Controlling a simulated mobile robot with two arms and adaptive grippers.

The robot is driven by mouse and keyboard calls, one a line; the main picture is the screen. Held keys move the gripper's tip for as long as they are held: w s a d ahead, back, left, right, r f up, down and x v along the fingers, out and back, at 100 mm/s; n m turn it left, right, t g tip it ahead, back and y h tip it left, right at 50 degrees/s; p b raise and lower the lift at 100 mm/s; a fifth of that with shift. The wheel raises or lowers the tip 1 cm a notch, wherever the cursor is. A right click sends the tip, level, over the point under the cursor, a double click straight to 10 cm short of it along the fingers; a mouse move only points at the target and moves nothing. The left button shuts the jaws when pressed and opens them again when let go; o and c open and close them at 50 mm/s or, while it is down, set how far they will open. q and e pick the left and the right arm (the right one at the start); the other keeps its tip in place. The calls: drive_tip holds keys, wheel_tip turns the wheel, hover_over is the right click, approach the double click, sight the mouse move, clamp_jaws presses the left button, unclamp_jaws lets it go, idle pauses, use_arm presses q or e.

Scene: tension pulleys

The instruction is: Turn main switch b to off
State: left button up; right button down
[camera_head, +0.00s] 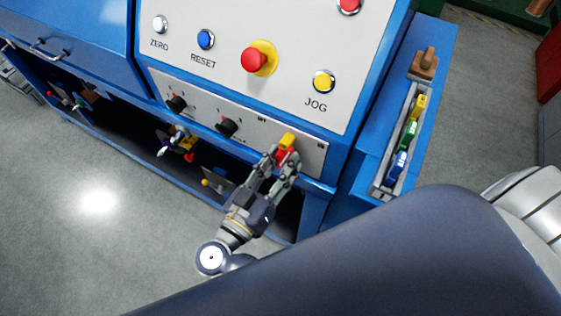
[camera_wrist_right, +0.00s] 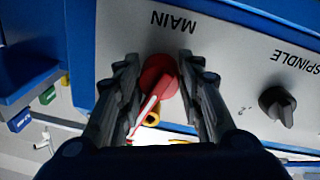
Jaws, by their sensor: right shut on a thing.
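The main switch, a red rotary handle with a yellow part, sits at the right end of the lower grey panel in the head view (camera_head: 287,140). In the right wrist view the red switch (camera_wrist_right: 158,74) is below the upside-down label MAIN, with a pale line along its handle slanting to the lower left. My right gripper (camera_head: 281,157) is at the switch, its fingers on both sides of the red handle. It is shut on it, also in the right wrist view (camera_wrist_right: 158,66). The fingers partly hide the switch. My left gripper is not in view.
Black knobs (camera_head: 227,127) (camera_head: 177,103) sit left of the switch; one shows beside the label SPINDLE (camera_wrist_right: 277,105). Above are a red mushroom button (camera_head: 255,60), a blue RESET button (camera_head: 205,39) and a JOG button (camera_head: 323,81). A side tray (camera_head: 383,185) holds coloured blocks. Open shelving lies below.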

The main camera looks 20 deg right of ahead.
drive_tip(key=shift+d+n, duration=0.1)
drive_tip(key=shift+n, duration=0.5)
drive_tip(key=shift+r, duration=0.1)
drive_tip(key=c, duration=1.1)
unclamp_jaws()
drive_tip(key=shift+w, duration=0.1)
